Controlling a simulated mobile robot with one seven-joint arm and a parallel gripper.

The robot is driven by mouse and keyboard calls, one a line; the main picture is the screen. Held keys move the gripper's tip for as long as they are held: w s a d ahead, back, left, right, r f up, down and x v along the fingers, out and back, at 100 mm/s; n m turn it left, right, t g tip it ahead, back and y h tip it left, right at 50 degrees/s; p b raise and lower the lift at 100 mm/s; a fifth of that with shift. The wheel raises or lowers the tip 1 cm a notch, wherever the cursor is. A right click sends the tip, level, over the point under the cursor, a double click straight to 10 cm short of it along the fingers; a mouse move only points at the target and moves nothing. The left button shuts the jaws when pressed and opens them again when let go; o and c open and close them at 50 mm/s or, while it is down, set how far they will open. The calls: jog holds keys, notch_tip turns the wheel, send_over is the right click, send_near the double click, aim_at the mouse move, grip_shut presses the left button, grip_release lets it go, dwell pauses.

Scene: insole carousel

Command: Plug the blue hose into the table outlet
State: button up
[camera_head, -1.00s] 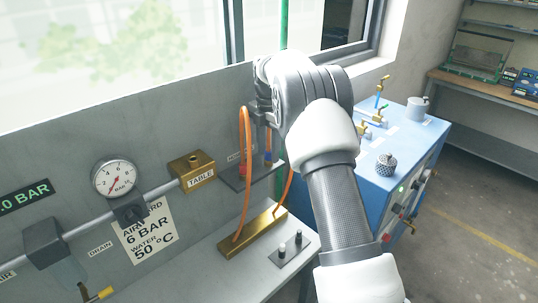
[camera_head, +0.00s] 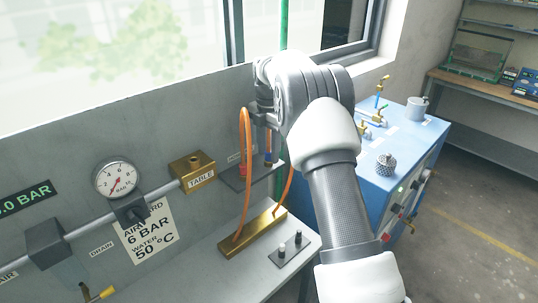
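The table outlet is a brass block (camera_head: 192,170) labelled TABLE, with a round hole on top, on the pipe along the back wall. Two orange hoses rise from a brass manifold (camera_head: 254,233) on the bench. A red-banded plug (camera_head: 243,170) is on the left hose, by a dark wall shelf (camera_head: 255,176). A blue-banded plug (camera_head: 268,157) hangs just below my gripper (camera_head: 263,108), right of the outlet. The gripper is seen from behind and its fingertips are mostly hidden by my wrist, so I cannot tell whether it grips the blue hose.
A pressure gauge (camera_head: 116,180) and a filter unit (camera_head: 52,248) sit on the pipe left of the outlet. A blue cabinet (camera_head: 372,190) with valves stands to the right. A small plate with two knobs (camera_head: 290,248) is on the bench.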

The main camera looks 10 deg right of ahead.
dwell(0.3)
grip_shut()
jog(key=shift+r, duration=0.15)
jog(key=shift+r+p, duration=2.05)
jog(key=shift+r, duration=0.85)
jog(key=shift+r, duration=0.1)
notch_tip(320, 180, up, 7)
